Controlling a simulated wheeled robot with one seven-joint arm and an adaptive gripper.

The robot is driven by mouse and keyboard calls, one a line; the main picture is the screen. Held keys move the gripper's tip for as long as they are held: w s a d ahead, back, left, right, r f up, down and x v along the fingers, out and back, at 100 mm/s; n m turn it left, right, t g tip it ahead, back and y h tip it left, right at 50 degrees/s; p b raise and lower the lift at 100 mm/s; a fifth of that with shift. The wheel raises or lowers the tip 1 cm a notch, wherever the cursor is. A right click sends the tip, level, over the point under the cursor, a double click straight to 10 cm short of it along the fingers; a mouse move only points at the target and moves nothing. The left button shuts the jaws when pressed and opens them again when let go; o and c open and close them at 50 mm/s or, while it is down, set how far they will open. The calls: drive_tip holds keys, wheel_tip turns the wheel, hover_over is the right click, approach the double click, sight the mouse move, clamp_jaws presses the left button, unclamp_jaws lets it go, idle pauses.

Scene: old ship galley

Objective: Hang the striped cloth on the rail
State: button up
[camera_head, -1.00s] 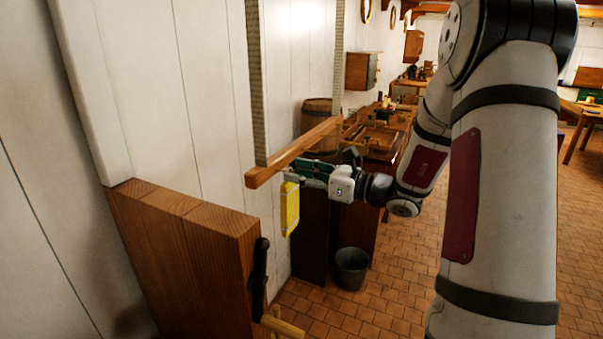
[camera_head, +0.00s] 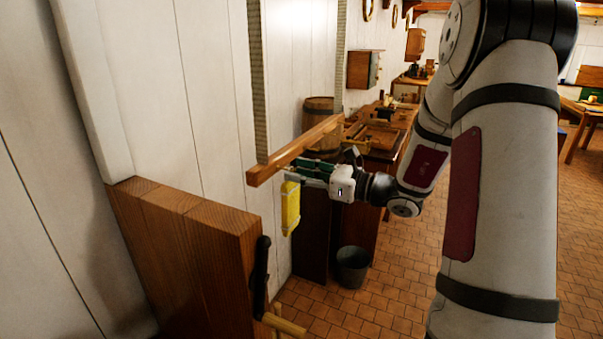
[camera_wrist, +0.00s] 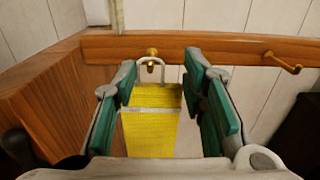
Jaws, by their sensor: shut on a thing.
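The striped cloth (camera_head: 291,207) is yellow and hangs down under the near end of the wooden rail (camera_head: 300,148). In the wrist view the cloth (camera_wrist: 152,128) shows a pale cross stripe and a pale loop (camera_wrist: 141,66) at its top. My gripper (camera_head: 299,172) is at the cloth's upper end, just below the rail. In the wrist view its green-padded fingers (camera_wrist: 163,82) stand on either side of the cloth, shut on it.
A wooden partition (camera_head: 190,240) with a black-handled tool (camera_head: 260,275) stands close at the near left. A grey bucket (camera_head: 352,266) is on the tiled floor. A barrel (camera_head: 318,115) stands behind the rail.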

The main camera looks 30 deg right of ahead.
drive_tip(key=o, duration=1.2)
drive_tip(key=v, duration=1.2)
drive_tip(key=s+a+r+n+g, duration=0.1)
drive_tip(key=s+a+n+g, duration=0.35)
drive_tip(key=a+n, duration=0.4)
drive_tip(key=s+a+n+g, duration=0.3)
drive_tip(key=a+n+g, duration=0.25)
drive_tip(key=a, duration=0.65)
drive_tip(key=shift+s+a+r+n+h, duration=0.1)
drive_tip(key=shift+s+r+n+h, duration=0.4)
drive_tip(key=shift+s+n+h, duration=1.7)
drive_tip(key=shift+s+a+r+n+h, duration=0.1)
drive_tip(key=shift+s+r+n+h, duration=0.4)
drive_tip(key=shift+s+n+h, duration=1.65)
drive_tip(key=shift+s+a+r+n+h, duration=0.1)
drive_tip(key=shift+s+r+n+h, duration=0.85)
drive_tip(key=shift+n, duration=2.4)
